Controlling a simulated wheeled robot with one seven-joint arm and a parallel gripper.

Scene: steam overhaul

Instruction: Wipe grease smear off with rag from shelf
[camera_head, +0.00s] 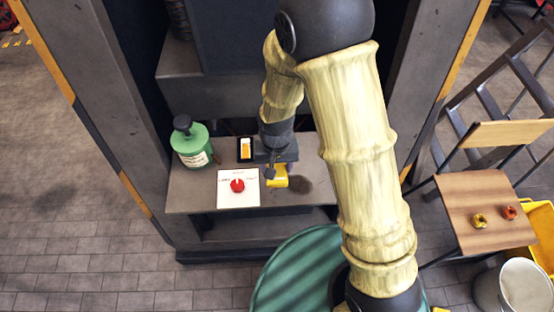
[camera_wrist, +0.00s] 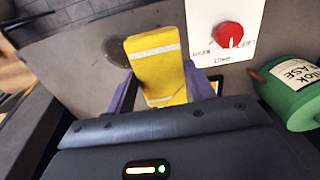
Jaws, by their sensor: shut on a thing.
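My gripper (camera_head: 271,172) is over the grey shelf (camera_head: 200,196) and is shut on a yellow rag (camera_head: 278,177). In the wrist view the rag (camera_wrist: 158,65), with pale stripes, sits between the two purple fingers (camera_wrist: 160,92). A dark grease smear (camera_head: 300,187) lies on the shelf just right of the rag. In the wrist view the smear (camera_wrist: 117,50) is to the left of the rag, partly hidden by it. I cannot tell whether the rag touches the shelf.
A white panel with a red knob (camera_head: 237,186) is left of the rag. A green bottle (camera_head: 191,143) stands at the shelf's left end, near a small black case with an orange face (camera_head: 245,149). Grey posts flank the shelf. A wooden chair (camera_head: 480,205) is at the right.

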